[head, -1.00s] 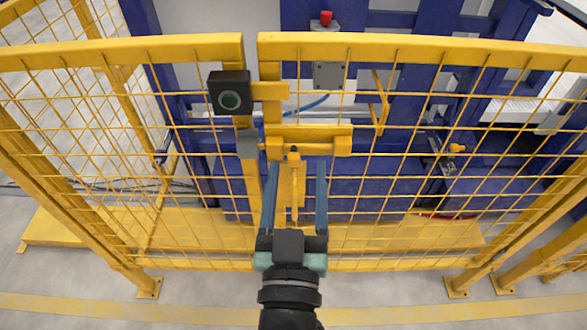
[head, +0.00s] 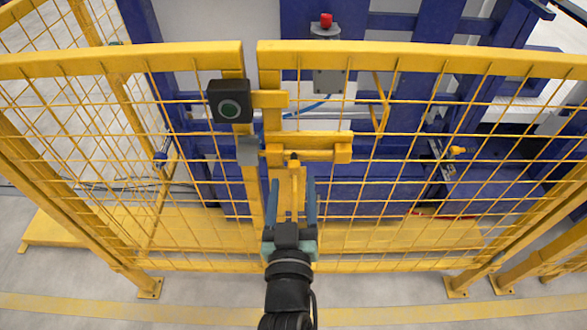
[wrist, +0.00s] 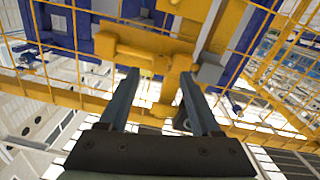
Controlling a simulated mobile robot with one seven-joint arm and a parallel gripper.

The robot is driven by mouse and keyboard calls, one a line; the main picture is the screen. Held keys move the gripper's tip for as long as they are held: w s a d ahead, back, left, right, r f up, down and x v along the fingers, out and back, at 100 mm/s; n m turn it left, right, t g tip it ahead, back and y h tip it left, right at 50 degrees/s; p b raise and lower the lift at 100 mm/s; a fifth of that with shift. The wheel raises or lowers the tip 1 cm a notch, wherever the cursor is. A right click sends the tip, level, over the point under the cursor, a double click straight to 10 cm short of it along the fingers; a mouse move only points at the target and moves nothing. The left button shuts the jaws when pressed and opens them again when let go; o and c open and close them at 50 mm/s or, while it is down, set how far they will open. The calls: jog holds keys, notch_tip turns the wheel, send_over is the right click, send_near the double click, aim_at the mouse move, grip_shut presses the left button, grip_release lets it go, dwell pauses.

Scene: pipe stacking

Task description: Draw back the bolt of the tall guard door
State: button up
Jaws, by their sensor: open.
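The tall guard door (head: 420,55) is a yellow mesh frame, standing upright at the gap beside the left mesh panel. Its yellow bolt (head: 308,148) lies across the door's left edge, with a yellow handle piece (head: 295,185) hanging below. A grey keeper block (head: 248,151) sits on the left post; it also shows in the wrist view (wrist: 210,73). My gripper (head: 292,182) is open below the bolt, its fingers on either side of the handle in the head view. In the wrist view the bolt (wrist: 130,48) lies beyond the fingertips (wrist: 158,75). Contact cannot be told.
A black box with a green button (head: 229,102) is mounted left of the gap, above the keeper. Blue machinery (head: 350,60) with a red button (head: 326,20) stands behind the mesh. The floor in front of the fence (head: 400,290) is clear.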

aim_at(293, 171)
jog(key=shift+w, duration=1.9)
jog(key=shift+c, duration=0.2)
grip_shut()
